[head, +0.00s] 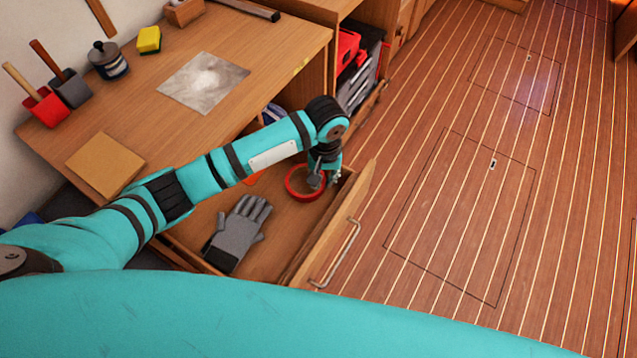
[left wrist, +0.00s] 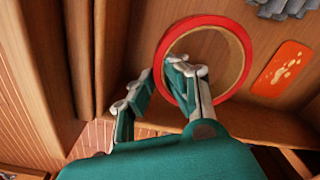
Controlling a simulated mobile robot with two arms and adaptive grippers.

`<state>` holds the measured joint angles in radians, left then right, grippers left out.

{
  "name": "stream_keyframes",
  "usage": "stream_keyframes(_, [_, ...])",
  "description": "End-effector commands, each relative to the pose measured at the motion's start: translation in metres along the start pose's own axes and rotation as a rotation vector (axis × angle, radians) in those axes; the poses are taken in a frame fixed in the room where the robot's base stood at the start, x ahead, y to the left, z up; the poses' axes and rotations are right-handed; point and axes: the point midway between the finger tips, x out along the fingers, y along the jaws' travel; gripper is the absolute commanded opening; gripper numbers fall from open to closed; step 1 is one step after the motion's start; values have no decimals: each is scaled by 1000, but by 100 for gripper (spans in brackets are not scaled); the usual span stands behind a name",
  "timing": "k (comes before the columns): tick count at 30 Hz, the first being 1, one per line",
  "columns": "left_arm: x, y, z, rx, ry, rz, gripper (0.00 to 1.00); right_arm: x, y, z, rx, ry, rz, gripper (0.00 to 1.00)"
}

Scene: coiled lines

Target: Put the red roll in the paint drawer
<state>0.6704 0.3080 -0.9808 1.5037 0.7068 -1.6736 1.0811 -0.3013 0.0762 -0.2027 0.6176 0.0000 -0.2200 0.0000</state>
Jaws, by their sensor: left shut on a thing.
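The red roll (head: 289,187) is a ring, seen over the inside of the open wooden drawer (head: 282,235) near its far end in the head view. In the left wrist view the red roll (left wrist: 205,20) shows its full ring, with one finger through its hole and one outside its rim. My left gripper (head: 323,180) is shut on the roll's wall; the gripper also shows in the left wrist view (left wrist: 157,88). I cannot tell whether the roll touches the drawer floor. My right gripper is out of view.
A grey glove (head: 238,234) lies in the drawer, and an orange sheet (left wrist: 280,68) lies beyond the roll. The drawer front has a metal handle (head: 336,255). The workbench (head: 265,50) stands above, with red and grey tool cases (head: 358,80) beside it. The floor at right is clear.

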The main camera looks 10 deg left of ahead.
Motion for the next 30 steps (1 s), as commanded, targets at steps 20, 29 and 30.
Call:
stream_keyframes(20, [48,0,0,2,1,0,0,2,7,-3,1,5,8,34])
stream_keyframes(29, [50,0,0,1,1,1,34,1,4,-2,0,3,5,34])
stream_keyframes(30, [50,0,0,1,1,1,34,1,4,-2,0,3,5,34])
